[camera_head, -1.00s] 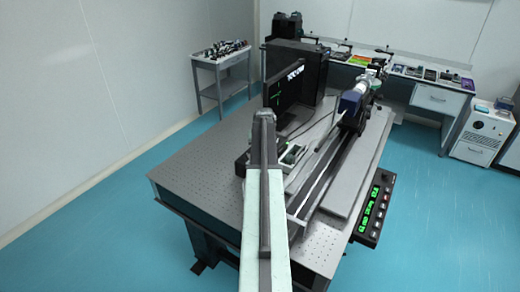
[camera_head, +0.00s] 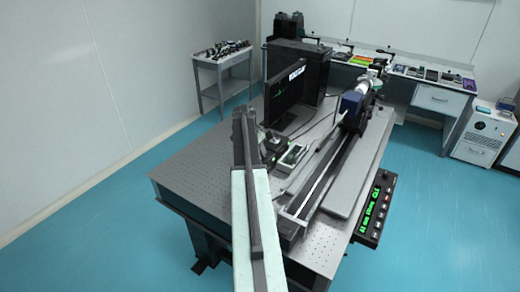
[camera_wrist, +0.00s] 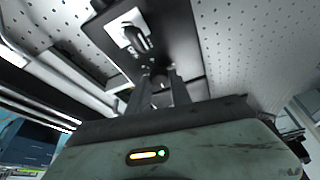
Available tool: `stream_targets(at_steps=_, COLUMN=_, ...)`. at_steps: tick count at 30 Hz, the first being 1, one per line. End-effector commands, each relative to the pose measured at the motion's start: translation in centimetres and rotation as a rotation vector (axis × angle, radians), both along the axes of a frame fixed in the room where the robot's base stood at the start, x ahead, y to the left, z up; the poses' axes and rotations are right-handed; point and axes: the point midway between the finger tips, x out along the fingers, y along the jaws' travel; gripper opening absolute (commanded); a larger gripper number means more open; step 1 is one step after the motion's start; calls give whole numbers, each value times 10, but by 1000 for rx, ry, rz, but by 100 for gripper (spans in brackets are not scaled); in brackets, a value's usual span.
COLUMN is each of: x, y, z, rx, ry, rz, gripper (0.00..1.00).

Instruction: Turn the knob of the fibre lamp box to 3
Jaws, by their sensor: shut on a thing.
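In the wrist view, my gripper (camera_wrist: 160,84) has its two dark fingers close together, with a small dark piece between the tips. It looks like the knob (camera_wrist: 160,75) on the near face of a black box (camera_wrist: 180,35), which I take for the fibre lamp box. The fingers hide most of the knob, and no scale number or pointer can be read. A pale plate with a dark rounded fitting (camera_wrist: 133,36) is on the box's top. In the head view my arm reaches over the table; the gripper's tips cannot be made out there.
The perforated optical table (camera_head: 195,165) is bare on the left. A monitor (camera_head: 285,100), a small black device (camera_head: 275,145) and a long rail (camera_head: 325,175) stand near my arm. A panel with green readouts (camera_head: 373,210) hangs at the table's right edge.

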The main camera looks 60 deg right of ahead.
Motion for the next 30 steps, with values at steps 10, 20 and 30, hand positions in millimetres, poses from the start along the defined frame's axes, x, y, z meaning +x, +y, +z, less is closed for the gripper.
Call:
stream_targets(at_steps=10, x=4, y=-1, z=0, rx=2, ry=1, rz=-325, gripper=0)
stream_targets(at_steps=20, x=4, y=-2, z=0, rx=3, ry=0, rz=-589, gripper=0)
stream_targets(at_steps=30, x=4, y=-2, z=0, rx=2, ry=-1, rz=-737, gripper=0)
